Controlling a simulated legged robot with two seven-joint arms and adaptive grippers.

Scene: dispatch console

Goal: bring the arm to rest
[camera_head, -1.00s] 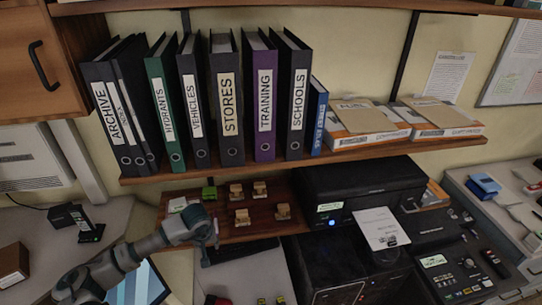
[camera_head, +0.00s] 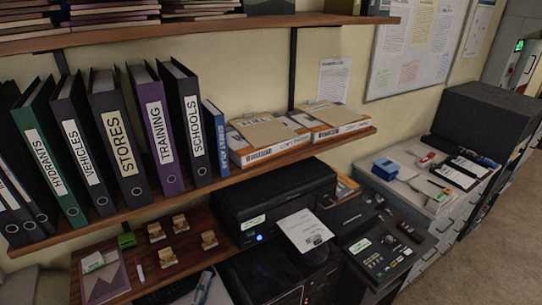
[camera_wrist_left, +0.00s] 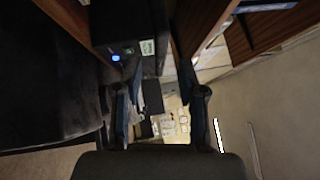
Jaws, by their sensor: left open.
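My left gripper (camera_wrist_left: 161,112) is open, its two dark fingers apart with nothing between them in the wrist view. In the head view only a small grey-blue part, which looks like my left gripper (camera_head: 204,287), shows at the bottom edge, below the wooden board (camera_head: 205,262). The rest of my left arm is out of that view. My right gripper is in neither view.
Binders (camera_head: 118,150) and paper packs (camera_head: 262,138) fill the shelf. A black printer (camera_head: 275,195) with a paper sheet (camera_head: 305,230) and a control panel (camera_head: 380,250) stand below. Stamps (camera_head: 182,223) sit on the board. Open floor (camera_head: 490,240) lies at right.

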